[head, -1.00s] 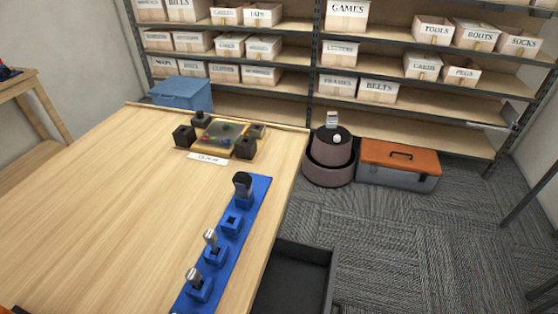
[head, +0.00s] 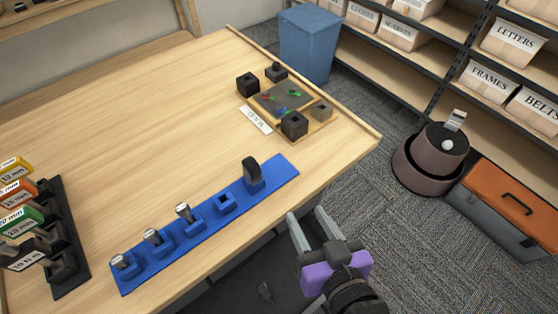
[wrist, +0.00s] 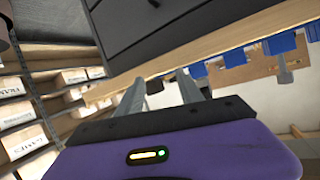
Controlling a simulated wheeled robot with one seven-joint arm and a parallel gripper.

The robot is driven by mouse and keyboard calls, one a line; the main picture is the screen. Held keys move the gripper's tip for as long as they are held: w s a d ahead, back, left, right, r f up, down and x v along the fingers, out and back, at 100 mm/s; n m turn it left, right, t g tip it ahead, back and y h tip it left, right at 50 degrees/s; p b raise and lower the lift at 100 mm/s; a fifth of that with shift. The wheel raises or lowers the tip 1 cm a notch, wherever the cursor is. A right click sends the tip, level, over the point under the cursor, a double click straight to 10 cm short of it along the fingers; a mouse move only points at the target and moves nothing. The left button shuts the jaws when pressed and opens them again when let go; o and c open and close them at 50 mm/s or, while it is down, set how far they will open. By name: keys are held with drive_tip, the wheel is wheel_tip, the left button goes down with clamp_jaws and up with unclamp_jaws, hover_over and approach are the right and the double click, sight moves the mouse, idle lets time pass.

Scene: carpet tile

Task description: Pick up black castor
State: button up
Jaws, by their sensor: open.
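The black castor (head: 252,168) stands upright in the far-right blue holder of the blue strip (head: 185,243) on the wooden table. In the wrist view, which looks upside down, a dark shape that appears to be the castor (wrist: 154,86) shows between my fingers, beyond them. My gripper (head: 306,212) is open and empty, off the table's front edge, right of and nearer than the castor. Its fingers also show in the wrist view (wrist: 160,92). The holder left of the castor (head: 226,203) is empty. Several silver-topped pieces (head: 184,212) stand in the other holders.
A wooden tray (head: 319,125) with black blocks and small coloured pieces lies behind the strip. A black rack (head: 67,283) with labelled pieces stands at left. An open dark drawer (head: 235,285) with a small item inside lies below the table edge. The table middle is clear.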

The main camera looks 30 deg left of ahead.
sight(255, 171)
drive_tip(key=a+r+n+g, duration=0.1)
drive_tip(key=a+r, duration=0.1)
drive_tip(key=a+r+n+g+y+p, duration=0.1)
drive_tip(key=a+r+n, duration=0.1)
drive_tip(key=a+r, duration=0.1)
drive_tip(key=a+r+n+g+y, duration=0.1)
drive_tip(key=a+r+n, duration=0.1)
drive_tip(key=a, duration=0.1)
drive_tip(key=shift+w+a+r+g, duration=0.2)
drive_tip(key=shift+r+g, duration=0.15)
drive_tip(key=shift+g, duration=0.05)
drive_tip(key=shift+s+a+r+n+y, duration=0.1)
drive_tip(key=shift+a+r+n+y, duration=0.05)
drive_tip(key=shift+a+n+y, duration=0.15)
drive_tip(key=shift+p+x, duration=0.45)
drive_tip(key=shift+x, duration=1)
drive_tip(key=p+x, duration=0.1)
drive_tip(key=x, duration=0.3)
drive_tip(key=shift+w+a+f, duration=0.25)
drive_tip(key=shift+f, duration=0.05)
drive_tip(key=shift+c, duration=0.4)
clamp_jaws()
